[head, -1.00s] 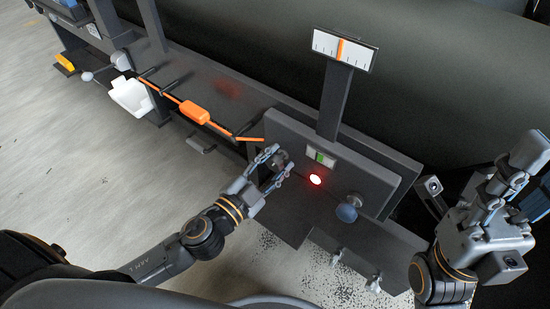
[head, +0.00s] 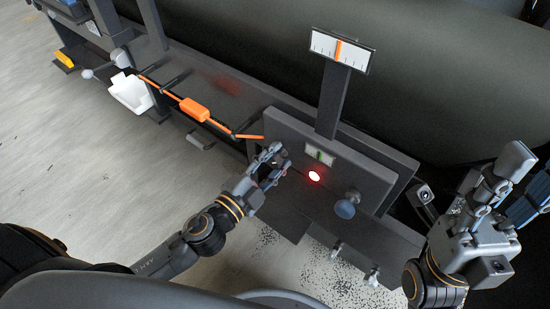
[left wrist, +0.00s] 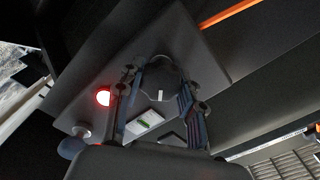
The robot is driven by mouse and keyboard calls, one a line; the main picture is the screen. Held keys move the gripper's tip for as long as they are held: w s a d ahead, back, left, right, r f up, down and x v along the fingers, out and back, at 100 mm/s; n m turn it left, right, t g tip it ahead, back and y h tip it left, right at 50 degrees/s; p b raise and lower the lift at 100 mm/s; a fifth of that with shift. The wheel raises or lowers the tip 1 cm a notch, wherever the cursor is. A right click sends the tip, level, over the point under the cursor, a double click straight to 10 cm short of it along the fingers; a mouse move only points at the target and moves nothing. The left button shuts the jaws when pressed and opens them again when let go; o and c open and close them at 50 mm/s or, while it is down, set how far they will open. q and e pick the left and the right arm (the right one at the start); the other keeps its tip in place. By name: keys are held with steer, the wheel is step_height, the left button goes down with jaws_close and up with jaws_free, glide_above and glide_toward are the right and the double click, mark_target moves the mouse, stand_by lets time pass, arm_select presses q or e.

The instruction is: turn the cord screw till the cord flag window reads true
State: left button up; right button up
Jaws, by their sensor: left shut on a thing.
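The cord screw is a dark round knob with a white mark (left wrist: 160,92) on the grey panel (head: 385,178). My left gripper (head: 276,160) is shut on it; in the left wrist view my fingers (left wrist: 153,88) lie on both sides of it. The cord flag window (head: 319,155) is a small white frame with a narrow green flag, right of the knob. It also shows in the left wrist view (left wrist: 144,123). My right gripper (head: 518,187) is empty at the right, away from the panel, with its fingers apart.
A red light (head: 314,177) glows below the window. A blue-grey knob (head: 345,209) sticks out lower right. A gauge (head: 341,51) with an orange band stands on a post above. An orange cord with a block (head: 194,110) runs left, near a white tray (head: 130,92).

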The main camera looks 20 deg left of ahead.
arm_select(q)
steer(key=shift+r, duration=0.1)
steer(key=o, duration=1.2)
steer(key=shift+d, duration=0.1)
steer(key=v, duration=1.2)
